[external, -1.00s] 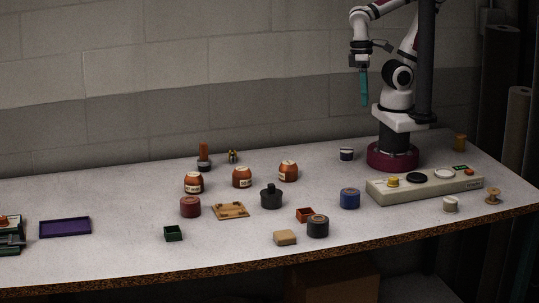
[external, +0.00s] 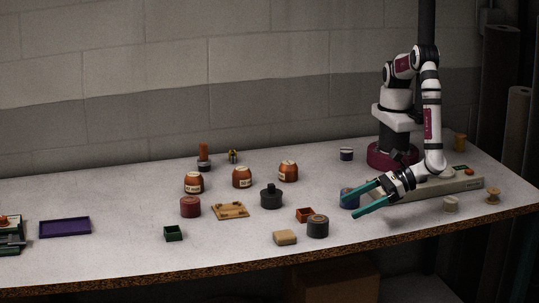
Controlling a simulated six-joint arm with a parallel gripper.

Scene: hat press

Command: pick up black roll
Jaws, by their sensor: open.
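The black roll (external: 318,227) is a short dark cylinder with a brownish top ring. It stands on the table near the front, right of centre. My gripper (external: 348,206) has two teal fingers, spread open and empty. It is low over the table, to the right of the black roll and apart from it, with the fingers pointing left.
A dark lidded pot (external: 271,198) stands behind. A pale control panel (external: 464,185) lies under my arm. The table's front edge is close.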

